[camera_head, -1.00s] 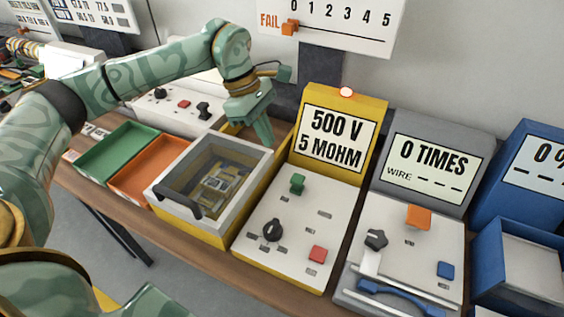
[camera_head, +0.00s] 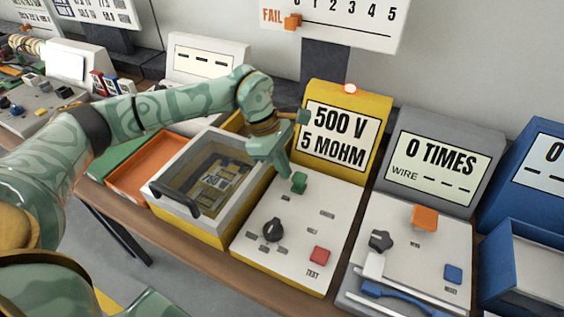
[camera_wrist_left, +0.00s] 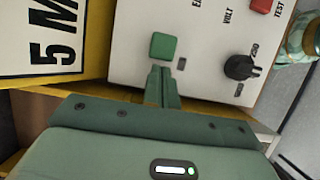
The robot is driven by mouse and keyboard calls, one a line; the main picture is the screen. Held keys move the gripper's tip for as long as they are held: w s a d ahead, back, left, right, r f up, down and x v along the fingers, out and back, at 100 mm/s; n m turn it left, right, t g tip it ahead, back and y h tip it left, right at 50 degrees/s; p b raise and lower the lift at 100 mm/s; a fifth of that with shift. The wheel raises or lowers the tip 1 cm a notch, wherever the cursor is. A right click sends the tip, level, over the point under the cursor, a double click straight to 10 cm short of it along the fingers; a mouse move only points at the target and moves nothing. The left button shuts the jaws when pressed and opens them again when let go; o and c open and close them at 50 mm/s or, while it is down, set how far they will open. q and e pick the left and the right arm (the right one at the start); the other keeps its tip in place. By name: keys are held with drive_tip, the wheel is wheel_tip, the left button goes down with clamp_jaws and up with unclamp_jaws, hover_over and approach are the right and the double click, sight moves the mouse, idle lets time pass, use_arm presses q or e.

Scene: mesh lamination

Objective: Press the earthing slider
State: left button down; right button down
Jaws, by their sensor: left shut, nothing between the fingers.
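The earthing slider is the green knob (camera_head: 299,183) at the upper left of the white panel on the yellow tester (camera_head: 290,238). In the left wrist view the green knob (camera_wrist_left: 163,47) sits just beyond my fingertips, beside a partly cut-off label that starts "EA". My left gripper (camera_head: 283,174) is shut and empty, pointing down at the left of the knob. In the left wrist view its closed fingers (camera_wrist_left: 162,74) end close to the knob's near edge. Whether they touch it I cannot tell. My right gripper is not in view.
The panel also has a black rotary knob (camera_head: 273,230) and a red test button (camera_head: 319,255). The tester's screen (camera_head: 338,134) reads 500 V, 5 MOHM. A grey counter unit (camera_head: 436,152) stands to the right.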

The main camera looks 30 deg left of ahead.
use_arm(q)
drive_tip(key=d, duration=0.3)
drive_tip(key=d+p, duration=0.1)
drive_tip(key=d, duration=0.2)
drive_tip(key=shift+w+d+r, duration=0.1)
drive_tip(key=shift+w+d, duration=0.1)
drive_tip(key=shift+d, duration=0.1)
drive_tip(key=shift+a, duration=0.1)
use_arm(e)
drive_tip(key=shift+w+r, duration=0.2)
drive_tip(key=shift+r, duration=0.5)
